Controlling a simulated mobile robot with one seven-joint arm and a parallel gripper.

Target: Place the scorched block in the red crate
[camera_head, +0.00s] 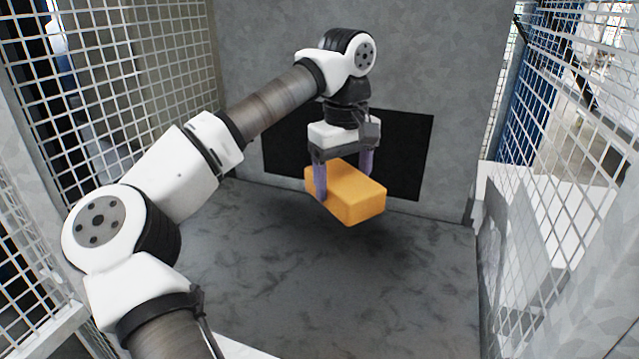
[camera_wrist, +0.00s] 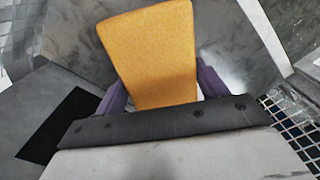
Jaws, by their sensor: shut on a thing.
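An orange-yellow foam block (camera_head: 352,196) is held between the two purple fingers of my gripper (camera_head: 343,178). The block is above the grey floor of the press bay, in front of the back wall. In the wrist view the block (camera_wrist: 152,52) stands out beyond the dark palm, with a purple finger of my gripper (camera_wrist: 160,90) on each side. The faces of the block that show are evenly orange, and no scorch mark can be made out on them. No red crate shows in either view.
A black rectangular panel or opening (camera_head: 408,150) is in the grey back wall (camera_head: 440,60) behind my gripper. White mesh fences (camera_head: 140,70) close off the left and right sides. The grey floor (camera_head: 330,290) in front is bare.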

